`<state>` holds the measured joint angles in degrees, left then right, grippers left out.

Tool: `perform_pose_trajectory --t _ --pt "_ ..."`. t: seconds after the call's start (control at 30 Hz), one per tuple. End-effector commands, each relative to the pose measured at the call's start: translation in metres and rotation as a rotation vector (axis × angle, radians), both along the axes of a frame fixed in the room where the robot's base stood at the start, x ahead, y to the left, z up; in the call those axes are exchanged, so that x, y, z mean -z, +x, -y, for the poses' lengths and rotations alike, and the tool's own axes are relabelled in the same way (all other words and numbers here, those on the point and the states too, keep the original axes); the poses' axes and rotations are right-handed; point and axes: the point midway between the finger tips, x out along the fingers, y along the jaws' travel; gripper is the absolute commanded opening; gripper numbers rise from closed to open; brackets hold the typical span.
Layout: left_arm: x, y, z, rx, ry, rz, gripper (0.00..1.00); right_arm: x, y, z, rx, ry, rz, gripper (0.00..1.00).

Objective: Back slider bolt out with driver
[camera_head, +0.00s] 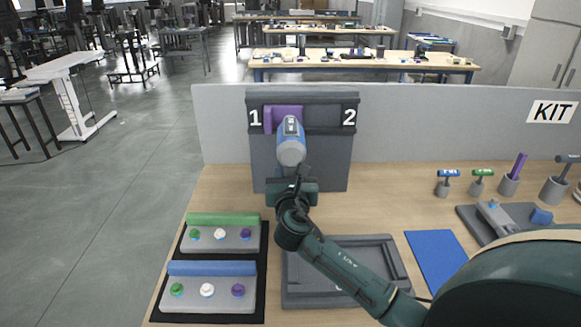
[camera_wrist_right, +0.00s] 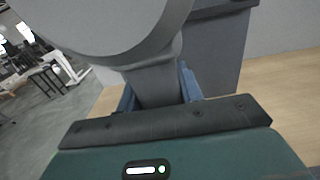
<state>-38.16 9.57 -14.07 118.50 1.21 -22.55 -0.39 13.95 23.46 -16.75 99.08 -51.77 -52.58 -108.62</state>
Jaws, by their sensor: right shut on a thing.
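A grey upright panel (camera_head: 335,165) stands at the back of the wooden table, with a dark rail marked 1 at left and 2 at right. A purple slider (camera_head: 269,115) sits in the rail, next to the 1. My right gripper (camera_head: 292,182) is shut on the handle of a blue-and-grey driver (camera_head: 291,150), held upright in front of the slider. The driver's grey body also fills the top of the right wrist view (camera_wrist_right: 110,25). The driver hides part of the slider; its tip and any bolt are hidden, so contact cannot be told. My left gripper is out of view.
Two trays with green, white and purple knobs (camera_head: 220,240) lie on a black mat at left. A grey tray (camera_head: 295,295) lies partly under my right arm. A blue mat (camera_head: 437,262), small tools in holders (camera_head: 508,186) and a grey fixture (camera_head: 497,218) are at right.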

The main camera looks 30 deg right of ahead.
Motion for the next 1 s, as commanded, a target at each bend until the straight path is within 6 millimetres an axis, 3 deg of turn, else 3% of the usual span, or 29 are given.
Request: perform_pose_trajectory --t 0.5,1.0 --pt "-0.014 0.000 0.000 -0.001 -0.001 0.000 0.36 -0.001 -0.022 -0.015 -0.002 0.002 0.001 0.00" --pt "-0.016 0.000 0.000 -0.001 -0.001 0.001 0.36 0.000 -0.026 -0.017 -0.003 0.001 0.000 0.00"
